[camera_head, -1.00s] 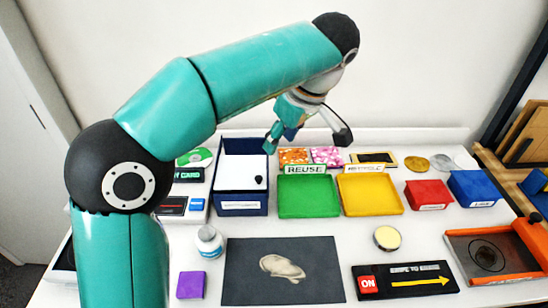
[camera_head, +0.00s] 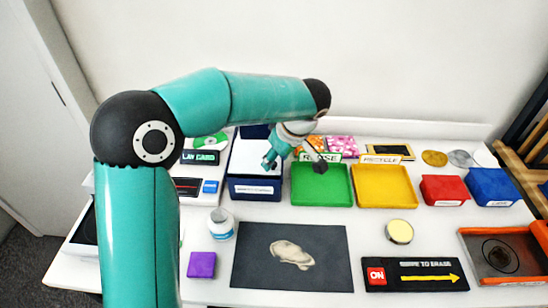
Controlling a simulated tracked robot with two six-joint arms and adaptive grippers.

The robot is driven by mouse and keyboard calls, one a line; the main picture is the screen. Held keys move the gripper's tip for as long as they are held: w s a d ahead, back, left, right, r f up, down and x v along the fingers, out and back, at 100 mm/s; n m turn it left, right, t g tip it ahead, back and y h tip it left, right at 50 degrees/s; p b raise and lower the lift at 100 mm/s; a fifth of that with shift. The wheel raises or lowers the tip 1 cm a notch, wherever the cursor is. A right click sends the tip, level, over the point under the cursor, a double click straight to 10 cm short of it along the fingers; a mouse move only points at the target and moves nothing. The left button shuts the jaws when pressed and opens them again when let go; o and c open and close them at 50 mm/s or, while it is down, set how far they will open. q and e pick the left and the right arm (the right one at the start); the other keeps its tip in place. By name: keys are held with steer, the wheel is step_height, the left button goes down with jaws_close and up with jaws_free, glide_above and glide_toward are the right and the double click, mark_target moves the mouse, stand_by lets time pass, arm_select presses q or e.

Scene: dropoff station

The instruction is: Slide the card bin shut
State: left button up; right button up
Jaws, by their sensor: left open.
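The card bin appears to be the navy box (camera_head: 254,184) left of the green tray, with a pale label on its front. A white panel (camera_head: 245,158) lies across most of its top, and a navy strip shows behind it at the far end. The black knob on the panel is not visible, and my gripper covers that side. My left gripper (camera_head: 295,163) is open, its teal finger over the bin's right edge and its dark finger over the green tray. I cannot tell whether it touches the bin. My right gripper is not in view.
A green tray (camera_head: 321,201) and yellow tray (camera_head: 385,201) stand right of the bin. Red (camera_head: 444,190) and blue (camera_head: 492,187) boxes stand further right. A sign (camera_head: 200,158) and a device (camera_head: 196,188) are at left.

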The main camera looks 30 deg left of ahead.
arm_select(q)
steer(key=shift+a+f, duration=0.2)
steer(key=shift+f, duration=0.45)
jaws_close()
